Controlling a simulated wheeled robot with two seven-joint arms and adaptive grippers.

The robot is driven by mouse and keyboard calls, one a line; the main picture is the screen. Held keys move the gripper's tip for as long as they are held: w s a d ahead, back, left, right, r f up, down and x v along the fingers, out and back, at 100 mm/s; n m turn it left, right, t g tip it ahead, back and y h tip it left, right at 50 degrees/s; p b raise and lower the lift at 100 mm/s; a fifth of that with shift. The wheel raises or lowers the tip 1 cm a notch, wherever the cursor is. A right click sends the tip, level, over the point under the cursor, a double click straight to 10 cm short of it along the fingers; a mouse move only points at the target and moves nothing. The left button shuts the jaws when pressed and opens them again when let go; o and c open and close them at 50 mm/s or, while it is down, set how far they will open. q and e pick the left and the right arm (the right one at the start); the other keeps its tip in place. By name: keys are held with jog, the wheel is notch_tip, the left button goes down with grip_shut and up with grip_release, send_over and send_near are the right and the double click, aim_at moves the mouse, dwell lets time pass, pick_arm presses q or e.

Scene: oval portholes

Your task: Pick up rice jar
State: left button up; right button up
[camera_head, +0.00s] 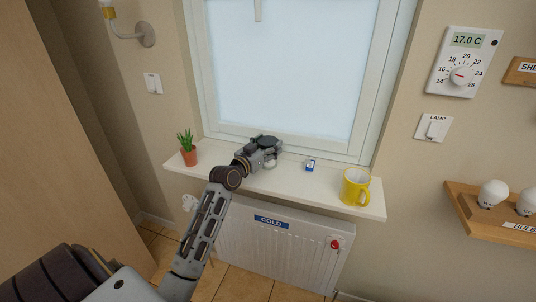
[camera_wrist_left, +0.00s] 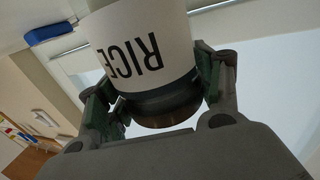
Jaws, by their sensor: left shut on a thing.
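The rice jar (camera_wrist_left: 145,48) fills the top middle of the left wrist view, with black letters "RICE" on a white label and a dark end towards my palm. My left gripper (camera_wrist_left: 158,80) has one finger on each side of the jar and is shut on it. In the head view my left gripper (camera_head: 266,148) is over the windowsill (camera_head: 225,170), close to the window. There the gripper hides nearly all of the jar, so I cannot tell whether it touches the sill. My right gripper is not in view.
On the sill stand a potted plant (camera_head: 188,152) at the left, a small blue and white object (camera_head: 310,165) right of my gripper, and a yellow mug (camera_head: 355,187) at the right. A radiator (camera_head: 275,245) is below. A shelf with bulbs (camera_head: 493,194) is at the far right.

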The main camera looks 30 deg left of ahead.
pick_arm(q)
jog(key=shift+r, duration=0.1)
jog(key=shift+c, duration=0.7)
jog(key=shift+r, duration=0.8)
notch_tip(320, 180, up, 7)
jog(key=shift+f, duration=0.15)
jog(key=shift+r, duration=0.8)
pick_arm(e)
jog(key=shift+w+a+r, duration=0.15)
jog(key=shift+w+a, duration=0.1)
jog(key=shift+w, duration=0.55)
